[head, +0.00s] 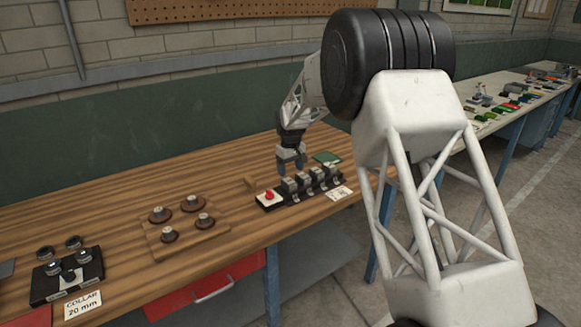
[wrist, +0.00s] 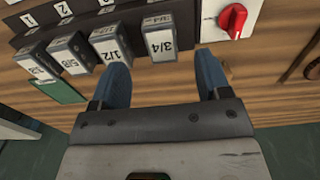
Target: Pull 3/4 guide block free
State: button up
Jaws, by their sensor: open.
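The 3/4 guide block (wrist: 160,44) is a grey block with a white label, seated at the end of a row in a dark rack (wrist: 110,10), beside the red knob (wrist: 233,18). In the head view the block (head: 289,185) is nearest the red knob (head: 268,194). My gripper (wrist: 162,62) is open, its blue fingertips on either side of the 3/4 block in the wrist view, with visible gaps; whether they are level with it in depth I cannot tell. In the head view my gripper (head: 290,160) hangs just above and behind the block.
The 1/2 block (wrist: 107,44) sits close beside the left finger, with the 5/8 block (wrist: 70,53) and another beyond. A green pad (head: 327,157) lies behind the rack. A wooden board with knobs (head: 165,245) and a collar stand (head: 50,290) are to the left.

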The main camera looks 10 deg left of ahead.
aim_at(291, 182)
jog(key=shift+f, duration=3.55)
jog(key=c, duration=1)
jog(key=shift+r, duration=1.25)
jog(key=shift+r, duration=2.45)
